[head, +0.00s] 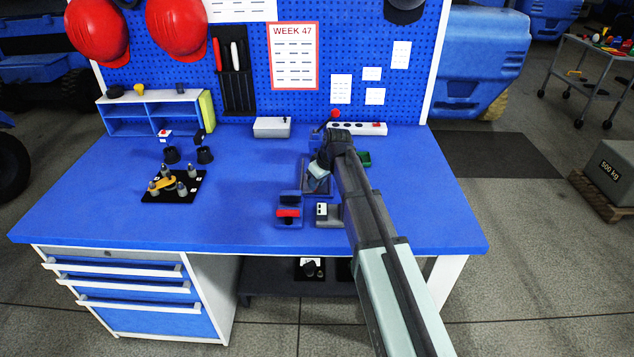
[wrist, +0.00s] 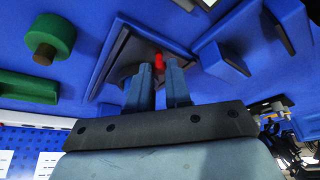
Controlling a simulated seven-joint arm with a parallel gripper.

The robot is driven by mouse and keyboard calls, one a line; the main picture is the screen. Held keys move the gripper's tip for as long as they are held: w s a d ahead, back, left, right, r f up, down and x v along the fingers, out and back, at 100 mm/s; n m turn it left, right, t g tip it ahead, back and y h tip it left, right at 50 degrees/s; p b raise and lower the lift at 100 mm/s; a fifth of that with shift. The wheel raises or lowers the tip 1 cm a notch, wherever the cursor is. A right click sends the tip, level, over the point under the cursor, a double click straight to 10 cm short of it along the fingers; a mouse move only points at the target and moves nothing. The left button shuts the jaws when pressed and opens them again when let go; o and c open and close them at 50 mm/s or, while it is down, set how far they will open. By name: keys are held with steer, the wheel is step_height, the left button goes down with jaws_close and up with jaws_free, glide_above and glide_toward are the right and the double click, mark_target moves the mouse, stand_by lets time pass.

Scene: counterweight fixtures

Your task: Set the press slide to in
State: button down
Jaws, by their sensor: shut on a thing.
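My gripper (wrist: 159,72) shows in the wrist view with its two fingers shut on a small red knob (wrist: 158,61). The knob stands on a dark grey fixture with a blue base (wrist: 125,61), which looks like the press slide. In the head view my gripper (head: 318,174) is low over this fixture (head: 316,188), right of the bench's middle. My arm and gripper hide most of the fixture and the knob there. I cannot tell from these frames which end the slide stands at.
A blue fixture with a red bar (head: 288,213) and a grey box with a white panel (head: 322,211) stand in front. A green fixture (head: 364,158) is right of my arm. A black peg tray (head: 150,197) lies left. The bench between is clear.

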steer(key=w, duration=1)
steer(key=shift+w, duration=0.25)
steer(key=c, duration=1.3)
jaws_free()
steer(key=shift+w, duration=0.1)
steer(key=shift+c, duration=0.2)
steer(key=shift+o, duration=1.3)
steer(key=v, duration=1.4)
steer(key=shift+d+f, duration=0.1)
